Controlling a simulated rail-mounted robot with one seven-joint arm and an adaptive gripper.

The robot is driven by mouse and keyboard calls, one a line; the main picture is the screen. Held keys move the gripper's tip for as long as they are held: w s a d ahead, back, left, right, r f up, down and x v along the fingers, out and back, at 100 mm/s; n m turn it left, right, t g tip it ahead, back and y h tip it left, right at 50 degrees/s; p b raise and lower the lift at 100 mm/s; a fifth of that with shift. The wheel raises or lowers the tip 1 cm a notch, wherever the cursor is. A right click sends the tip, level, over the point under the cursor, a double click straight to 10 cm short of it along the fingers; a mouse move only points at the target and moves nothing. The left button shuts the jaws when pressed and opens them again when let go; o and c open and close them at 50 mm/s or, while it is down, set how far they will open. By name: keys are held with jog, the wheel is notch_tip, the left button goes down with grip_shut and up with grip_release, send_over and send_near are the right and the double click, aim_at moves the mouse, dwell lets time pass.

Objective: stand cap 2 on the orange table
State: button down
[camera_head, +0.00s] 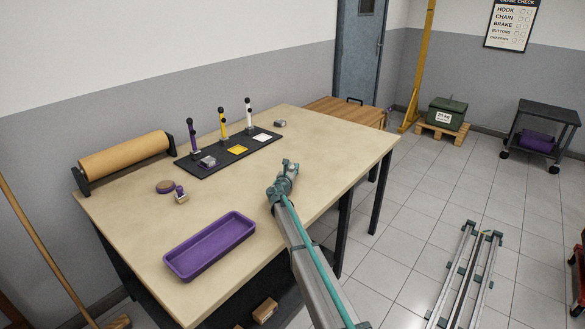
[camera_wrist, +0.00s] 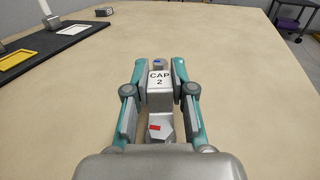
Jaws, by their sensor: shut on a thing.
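Cap 2, a grey metal block with a white label reading "CAP 2" (camera_wrist: 159,78), sits between the fingers of my gripper (camera_wrist: 159,88) in the wrist view. My gripper is shut on it, with a finger on each side. In the head view my gripper (camera_head: 289,170) is over the right part of the large tan table (camera_head: 300,135); the cap is hard to make out there. I cannot tell whether the cap touches the tabletop.
A black mat (camera_head: 187,164) has purple, yellow and white posts and coloured squares. One metal block (camera_head: 207,161) is on it, another (camera_head: 280,123) beside it. A purple tray (camera_head: 210,246), tape roll (camera_head: 166,187) and paper roll (camera_head: 127,157) are also on the table.

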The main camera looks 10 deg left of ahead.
jog(key=shift+f, duration=0.15)
jog(key=c, duration=1)
grip_release()
jog(key=shift+o, duration=0.6)
jog(key=s, duration=0.4)
jog(key=s+b, duration=0.1)
jog(key=s, duration=0.3)
jog(key=s+a+b, duration=0.1)
jog(key=s, duration=0.3)
jog(key=shift+a+r, duration=0.1)
jog(key=shift+r, duration=0.1)
